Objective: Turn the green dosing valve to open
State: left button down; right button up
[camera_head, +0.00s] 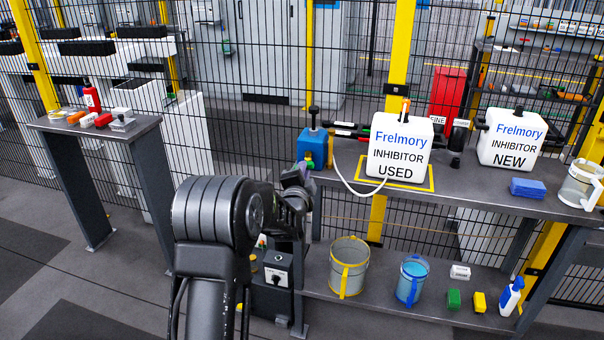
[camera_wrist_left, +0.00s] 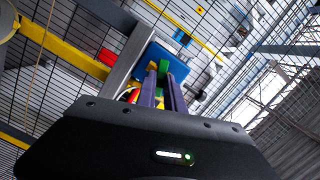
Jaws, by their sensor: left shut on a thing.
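The blue dosing pump (camera_head: 312,143) stands at the left end of the dark bench, with a black knob on top. It also shows in the left wrist view (camera_wrist_left: 184,68). My left gripper (camera_head: 308,163) reaches the pump's front side from below left. In the left wrist view its two purple fingers (camera_wrist_left: 162,76) are shut on the green dosing valve (camera_wrist_left: 163,65), a small green part against the pump's blue face. In the head view the arm and fingers hide most of the valve, so its turn angle cannot be read. My right gripper is not in view.
The white USED container (camera_head: 399,152) stands right of the pump, with a pale hose beside it. The NEW container (camera_head: 511,140) is farther right. Buckets (camera_head: 348,268) stand on the lower shelf. A control box (camera_head: 273,283) is below the gripper. Wire fence closes off the back.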

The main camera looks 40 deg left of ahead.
pick_arm(q)
jog(key=shift+f, duration=0.1)
dwell(0.3)
jog(key=n+b, duration=0.3)
jog(key=n, duration=0.1)
jog(key=shift+n+h+b, duration=0.3)
jog(key=shift+h, duration=0.1)
dwell(0.3)
